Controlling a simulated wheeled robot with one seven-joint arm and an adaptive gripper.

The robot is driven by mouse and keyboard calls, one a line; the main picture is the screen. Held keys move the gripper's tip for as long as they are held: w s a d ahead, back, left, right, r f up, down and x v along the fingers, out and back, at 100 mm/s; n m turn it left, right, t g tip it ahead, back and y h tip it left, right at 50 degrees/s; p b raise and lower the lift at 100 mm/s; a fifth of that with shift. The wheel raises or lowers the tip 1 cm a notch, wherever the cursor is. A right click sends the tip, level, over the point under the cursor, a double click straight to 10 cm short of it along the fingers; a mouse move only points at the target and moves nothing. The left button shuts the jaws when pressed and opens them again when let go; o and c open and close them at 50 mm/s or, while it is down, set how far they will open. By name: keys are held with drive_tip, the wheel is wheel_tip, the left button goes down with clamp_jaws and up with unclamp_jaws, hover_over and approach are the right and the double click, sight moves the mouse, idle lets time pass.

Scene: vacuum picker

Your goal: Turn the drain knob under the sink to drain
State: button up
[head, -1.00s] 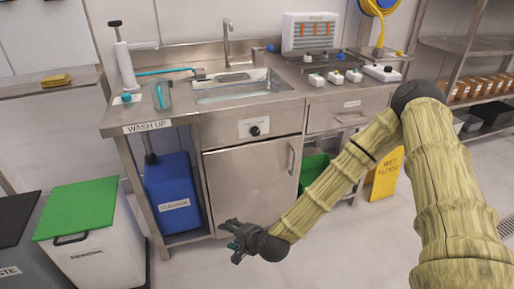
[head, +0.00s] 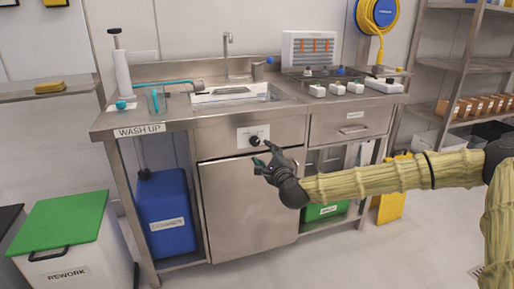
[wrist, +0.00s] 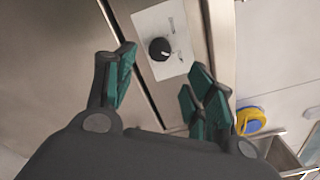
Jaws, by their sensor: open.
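The drain knob (head: 254,141) is a small black dial on a white label plate (head: 246,134), on the steel panel just under the sink (head: 232,95). In the wrist view the knob (wrist: 160,49) shows between and beyond the fingertips, with a pale pointer line on it. My gripper (head: 266,157) is in front of the panel, slightly below and right of the knob in the head view. Its green-padded fingers (wrist: 160,88) are spread open and empty. They look apart from the knob.
A cabinet door (head: 248,205) is below the panel and a drawer (head: 350,125) is to its right. A blue container (head: 165,215) stands under the counter at left. A green-lidded bin (head: 62,222) stands at front left. Open floor lies in front.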

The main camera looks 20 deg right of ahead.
sight(256, 143)
drive_tip(key=w+b, duration=0.1)
drive_tip(key=w, duration=0.8)
drive_tip(key=shift+a, duration=0.2)
drive_tip(key=c, duration=1)
